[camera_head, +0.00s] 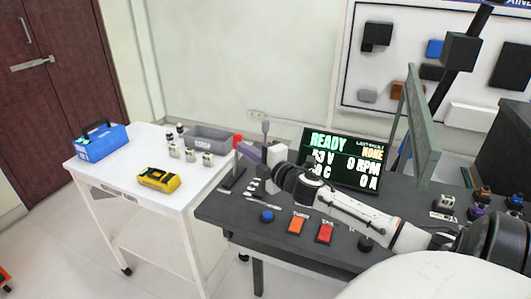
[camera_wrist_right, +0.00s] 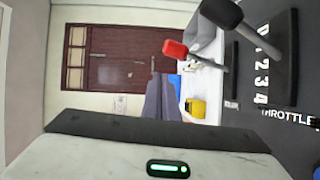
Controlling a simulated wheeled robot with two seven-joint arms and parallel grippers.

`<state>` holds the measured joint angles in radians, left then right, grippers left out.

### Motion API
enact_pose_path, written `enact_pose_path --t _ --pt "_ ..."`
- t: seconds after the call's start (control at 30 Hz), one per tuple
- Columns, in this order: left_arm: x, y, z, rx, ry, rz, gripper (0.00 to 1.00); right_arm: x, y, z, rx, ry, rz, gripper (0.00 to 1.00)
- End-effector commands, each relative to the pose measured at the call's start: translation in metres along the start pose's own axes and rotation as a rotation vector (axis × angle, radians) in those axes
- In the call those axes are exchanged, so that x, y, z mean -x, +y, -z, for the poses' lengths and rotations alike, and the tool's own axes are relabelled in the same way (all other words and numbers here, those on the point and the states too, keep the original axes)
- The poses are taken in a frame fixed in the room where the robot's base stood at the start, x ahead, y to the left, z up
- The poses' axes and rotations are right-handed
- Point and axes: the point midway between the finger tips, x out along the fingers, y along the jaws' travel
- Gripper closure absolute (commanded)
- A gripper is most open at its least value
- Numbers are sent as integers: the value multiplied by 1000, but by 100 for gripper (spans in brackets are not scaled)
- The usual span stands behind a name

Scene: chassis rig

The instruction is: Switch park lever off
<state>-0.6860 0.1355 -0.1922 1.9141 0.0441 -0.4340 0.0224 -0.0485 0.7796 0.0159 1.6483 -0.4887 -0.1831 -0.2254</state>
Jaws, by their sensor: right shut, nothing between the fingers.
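A lever with a red knob (camera_head: 238,141), likely the park lever, stands at the left end of the dark console; its label is not readable. The red knob (camera_wrist_right: 175,48) also shows in the right wrist view, tilted, just beyond my fingertips. A dark-knobbed lever (camera_head: 265,127) stands beside it, close to the scale marked THROTTLE in the wrist view. My right gripper (camera_head: 248,153) is shut and empty beside the levers, partly hiding their lower parts. Its grey fingers (camera_wrist_right: 165,98) show in the wrist view, seemingly apart from the red knob. My left gripper is not in view.
The dark console (camera_head: 225,209) holds a READY screen (camera_head: 342,158), a blue knob (camera_head: 267,216), and orange (camera_head: 297,225) and red (camera_head: 325,233) buttons. The white table (camera_head: 110,170) at left holds a blue toolbox (camera_head: 100,142), a yellow meter (camera_head: 159,179) and a grey bin (camera_head: 208,139).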

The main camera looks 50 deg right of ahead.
Motion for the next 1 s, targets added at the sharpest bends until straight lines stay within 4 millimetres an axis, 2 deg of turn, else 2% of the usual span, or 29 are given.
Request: enact_pose_path --t 0.2,0.43,0.63,1.0 --pt "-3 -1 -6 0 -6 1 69 41 -1 1 -1 4 4 100" --pt "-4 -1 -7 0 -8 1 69 70 2 0 -2 3 4 100" --pt "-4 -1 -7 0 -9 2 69 80 5 1 -1 3 1 100" --pt "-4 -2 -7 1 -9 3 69 80 5 1 -1 4 1 100"
